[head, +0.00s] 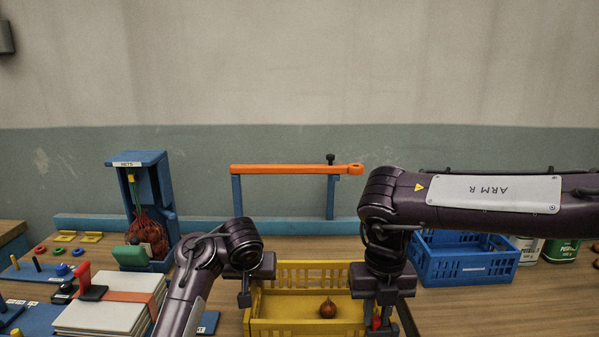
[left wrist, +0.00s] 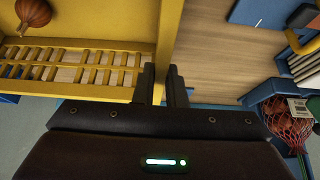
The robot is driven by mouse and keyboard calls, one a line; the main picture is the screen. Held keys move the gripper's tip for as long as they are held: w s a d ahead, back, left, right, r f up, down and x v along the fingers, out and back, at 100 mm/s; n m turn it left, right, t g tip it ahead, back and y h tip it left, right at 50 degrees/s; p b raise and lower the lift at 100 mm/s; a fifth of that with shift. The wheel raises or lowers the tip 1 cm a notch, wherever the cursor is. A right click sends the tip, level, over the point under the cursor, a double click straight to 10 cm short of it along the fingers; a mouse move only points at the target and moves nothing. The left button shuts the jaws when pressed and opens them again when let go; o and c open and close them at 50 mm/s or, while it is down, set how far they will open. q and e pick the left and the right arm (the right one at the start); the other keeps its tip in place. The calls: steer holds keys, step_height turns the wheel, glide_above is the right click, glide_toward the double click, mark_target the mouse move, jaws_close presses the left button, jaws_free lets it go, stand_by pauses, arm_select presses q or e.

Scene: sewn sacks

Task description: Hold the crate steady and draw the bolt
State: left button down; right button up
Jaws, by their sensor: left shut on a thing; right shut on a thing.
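The yellow crate (head: 300,328) stands on the table in the lower middle, with a brown onion (head: 327,308) in it. My left gripper (head: 245,298) is shut on the crate's left side wall. In the left wrist view the gripper's fingers (left wrist: 165,88) pinch the yellow wall (left wrist: 168,40) between them, and the onion (left wrist: 33,12) shows inside the crate. My right gripper (head: 378,324) is at the crate's right side, shut on a small red part (head: 376,322), seemingly the bolt knob. My fingers hide most of the bolt.
A blue crate (head: 465,270) and tins (head: 561,250) stand to the right. A blue stand with a net of onions (head: 147,232) is at the left, beside a strapped stack (head: 105,312). An orange bar (head: 290,169) on blue posts stands behind.

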steer(key=shift+a, duration=1.2)
steer(key=o, duration=0.9)
steer(key=shift+c, duration=0.2)
steer(key=shift+r, duration=0.1)
step_height(320, 180, up, 8)
stand_by(0.4)
